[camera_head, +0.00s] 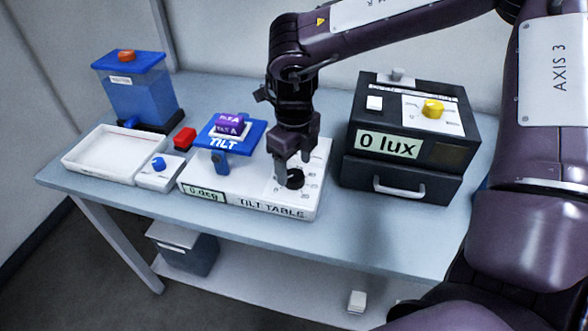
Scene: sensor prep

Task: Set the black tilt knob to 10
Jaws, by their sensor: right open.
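The tilt table (230,206) is a white base near the middle of the table, with a display that appears to read 0 deg (203,194). Its blue TILT plate (228,141) looks level and carries purple blocks (229,122). The black tilt knob (295,179) sits on the right part of the base, partly hidden by my right gripper. My right gripper (293,172) points down over the knob with its fingers open, close to or around it; I cannot tell whether they touch it. My left gripper is not in view.
A black light box (408,160) reading 0 lux, with a yellow knob (433,108), stands to the right. The front right tabletop is clear.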

